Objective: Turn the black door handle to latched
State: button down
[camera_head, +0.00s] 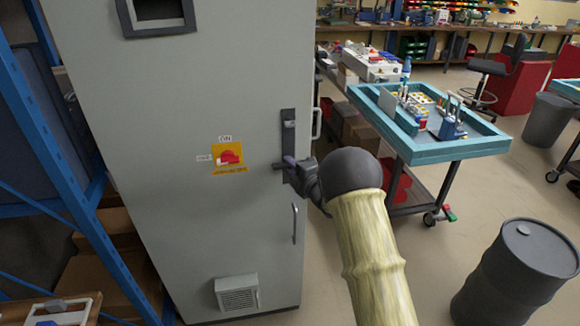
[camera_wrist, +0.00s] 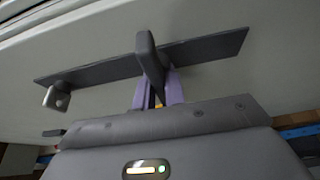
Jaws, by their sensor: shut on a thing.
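The black door handle (camera_wrist: 148,48) sits on a long dark plate (camera_wrist: 210,49) on the tall grey cabinet door (camera_head: 190,110). In the head view the plate (camera_head: 288,130) is upright, and the handle (camera_head: 278,166) sticks out sideways to the left near its lower end. In the wrist view the handle lies across the plate, about square to it. My gripper (camera_head: 291,164) is at the handle. Its purple fingers (camera_wrist: 158,88) are shut on the handle, one on each side. Part of the handle is hidden by the fingers.
A yellow plate with a red switch (camera_head: 229,156) is on the door left of the handle. A grey pull bar (camera_head: 295,223) is below. A blue rack (camera_head: 60,140) stands left; a teal-topped cart (camera_head: 430,150) and a dark drum (camera_head: 515,275) stand right.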

jog(key=shift+f+b, duration=0.2)
jog(key=shift+b, duration=0.3)
jog(key=m+b, duration=0.2)
jog(key=b, duration=0.1)
jog(key=m+t+b, duration=0.1)
jog(key=m+b, duration=0.1)
jog(key=b, duration=0.2)
jog(key=shift+f+t, duration=0.3)
jog(key=m+t+b, duration=0.1)
jog(key=m+b, duration=0.3)
jog(key=b, duration=0.1)
jog(key=m+t+b, duration=0.2)
jog(key=m+b, duration=0.2)
jog(key=b, duration=0.1)
jog(key=shift+h+b, duration=0.3)
jog(key=shift+b, duration=0.1)
jog(key=m+t+h+b, duration=0.1)
jog(key=m+b, duration=0.1)
jog(key=m, duration=0.1)
jog(key=m+t+h+b, duration=0.1)
jog(key=m+b, duration=0.2)
jog(key=shift+r+h, duration=0.15)
jog(key=shift+h, duration=0.25)
jog(key=shift+r+m+t+h+b, duration=0.1)
jog(key=shift+m+t+h+b, duration=0.15)
jog(key=shift+m+h+b, duration=0.6)
jog(key=shift+r+m+t+h+b, duration=0.1)
jog(key=shift+m+t+b, duration=0.25)
jog(key=shift+m, duration=1.1)
